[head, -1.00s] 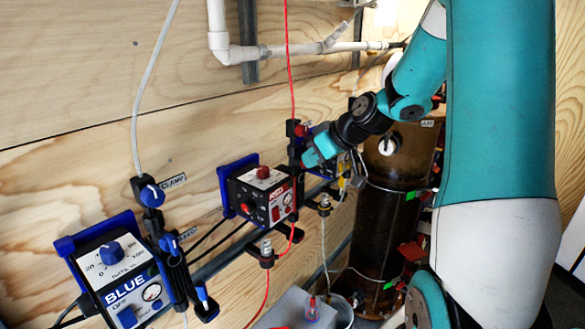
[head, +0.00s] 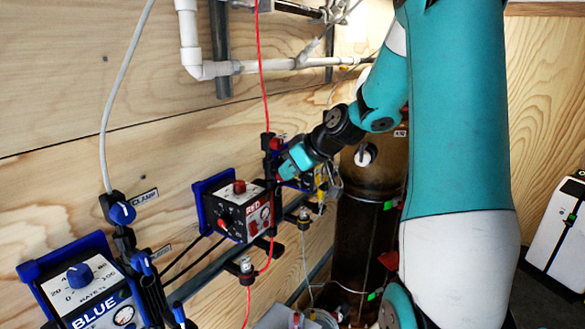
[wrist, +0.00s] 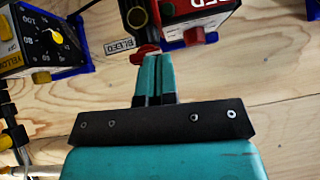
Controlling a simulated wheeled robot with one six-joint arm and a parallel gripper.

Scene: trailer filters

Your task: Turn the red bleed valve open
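The red bleed valve (wrist: 147,51) shows in the wrist view as a small red handle beside the "BLEED" label (wrist: 118,46), on a dark fitting near the red box. My gripper (wrist: 155,58) has its two teal fingers together, with only a thin line between them. Their tips lie right at the red handle and partly cover it. I cannot tell whether any of the handle is between them. In the head view my gripper (head: 283,172) is beside the red-labelled box (head: 244,212), below the red clamp knob (head: 275,143), and hides the bleed valve.
The yellow box (wrist: 38,42) is left in the wrist view. The blue box (head: 85,290) and blue clamp knob (head: 122,212) are nearer in the head view. A red tube (head: 263,80) runs down to the clamp. A dark cylinder (head: 360,235) stands behind my arm.

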